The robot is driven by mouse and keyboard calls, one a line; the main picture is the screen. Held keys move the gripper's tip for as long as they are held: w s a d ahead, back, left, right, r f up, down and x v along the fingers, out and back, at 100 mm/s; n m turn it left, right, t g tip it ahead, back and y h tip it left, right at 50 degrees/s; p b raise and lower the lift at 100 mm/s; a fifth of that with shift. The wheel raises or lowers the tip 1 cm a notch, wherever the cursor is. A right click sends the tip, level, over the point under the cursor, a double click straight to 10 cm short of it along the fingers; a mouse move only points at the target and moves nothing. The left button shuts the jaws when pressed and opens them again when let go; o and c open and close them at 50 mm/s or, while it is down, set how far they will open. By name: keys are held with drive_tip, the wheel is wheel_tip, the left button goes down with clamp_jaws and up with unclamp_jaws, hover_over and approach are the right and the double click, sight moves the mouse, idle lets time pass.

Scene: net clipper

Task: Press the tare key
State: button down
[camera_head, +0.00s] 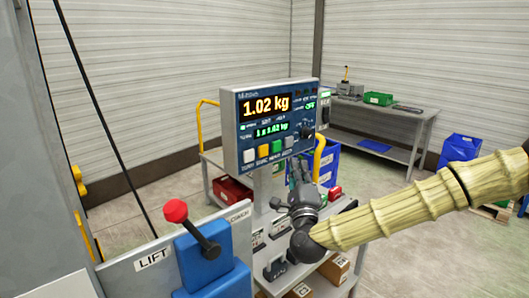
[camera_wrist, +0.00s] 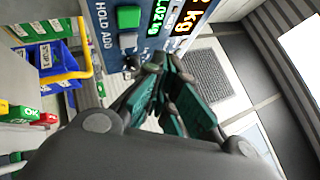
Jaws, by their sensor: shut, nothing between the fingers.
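The blue weighing indicator (camera_head: 234,140) stands on a post, its display (camera_head: 265,107) reading 1.02 kg in orange. A smaller green line reads about 1 x 1.02 kg. Below is a row of keys: white (camera_head: 249,156), yellow (camera_head: 263,151), green (camera_head: 277,146) and grey (camera_head: 289,142). Their labels are too small to tell which is tare. In the wrist view the green key (camera_wrist: 128,17) and grey key (camera_wrist: 128,40) show beside HOLD and ADD lettering. My gripper (camera_head: 297,163) is shut and empty, close by the panel's lower right; it also shows in the wrist view (camera_wrist: 168,62). Contact cannot be told.
A red-knobbed LIFT lever (camera_head: 176,211) on a blue block stands at front left. A cart shelf (camera_head: 330,215) with small boxes lies under my gripper. A grey bench (camera_head: 385,118) with a green bin (camera_head: 378,98) is at the back right. Open floor lies between.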

sight(263, 151)
drive_tip(key=shift+w, duration=0.1)
drive_tip(key=w+a, duration=0.6)
drive_tip(key=shift+a, duration=0.15)
idle(0.3)
idle(1.2)
drive_tip(key=shift+w+a+f, duration=0.1)
drive_tip(key=shift+a, duration=0.05)
drive_tip(key=shift+w+a+b, duration=0.2)
drive_tip(key=shift+b, duration=0.2)
drive_tip(key=shift+w+a, duration=0.25)
drive_tip(key=shift+a, duration=0.05)
idle(1.0)
drive_tip(key=shift+s+d+b, duration=0.1)
drive_tip(key=shift+d+b, duration=0.1)
drive_tip(key=shift+b, duration=0.2)
drive_tip(key=shift+s+d, duration=0.45)
